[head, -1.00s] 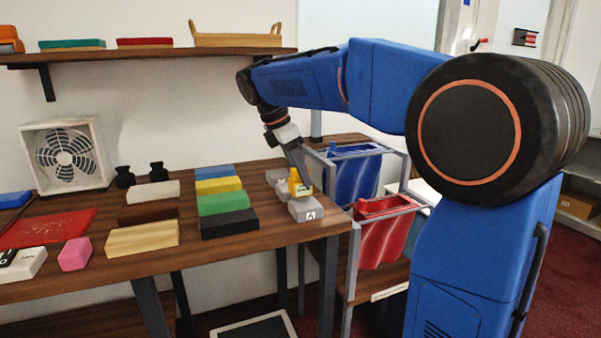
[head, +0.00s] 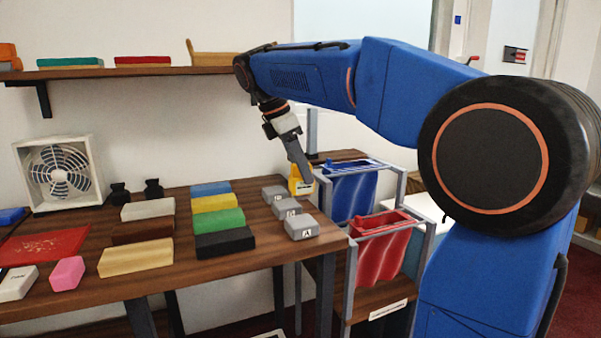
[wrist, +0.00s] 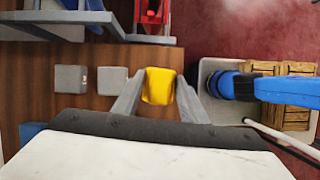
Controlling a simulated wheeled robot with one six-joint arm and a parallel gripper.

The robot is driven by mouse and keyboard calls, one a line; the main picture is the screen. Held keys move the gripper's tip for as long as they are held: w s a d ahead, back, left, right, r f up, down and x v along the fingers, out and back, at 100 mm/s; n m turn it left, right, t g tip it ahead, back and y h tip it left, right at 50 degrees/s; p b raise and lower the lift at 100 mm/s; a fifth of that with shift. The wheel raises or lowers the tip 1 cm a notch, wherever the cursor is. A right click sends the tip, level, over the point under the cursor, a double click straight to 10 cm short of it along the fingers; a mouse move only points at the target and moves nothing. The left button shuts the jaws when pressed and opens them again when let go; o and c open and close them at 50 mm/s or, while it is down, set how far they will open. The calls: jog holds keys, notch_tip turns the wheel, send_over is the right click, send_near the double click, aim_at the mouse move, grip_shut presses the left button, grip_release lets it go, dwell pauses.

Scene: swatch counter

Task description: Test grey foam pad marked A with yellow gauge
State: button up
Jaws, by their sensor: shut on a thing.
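My gripper (head: 303,182) is shut on the yellow gauge (head: 297,187), which has a pale face. The gauge also shows between the fingers (wrist: 158,87) in the wrist view. In the head view, the grey foam pad marked A (head: 301,226) lies nearest in a row of three grey pads at the table's right end. The gauge is in the air above the row, apart from pad A. The middle pad (head: 286,207) and far pad (head: 275,193) have marks too small to read surely. The wrist view shows two grey pads left of the gauge; the third is hidden there.
Coloured blocks, such as a green one (head: 219,220) and a black one (head: 224,243), lie left of the pads. A fan (head: 55,172) stands at the back left. A rack with a blue bin (head: 352,188) and a red bin (head: 382,250) stands right of the table.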

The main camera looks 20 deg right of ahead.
aim_at(301, 194)
jog(key=shift+f, duration=3)
jog(key=shift+f, duration=0.5)
jog(key=shift+r, duration=3.5)
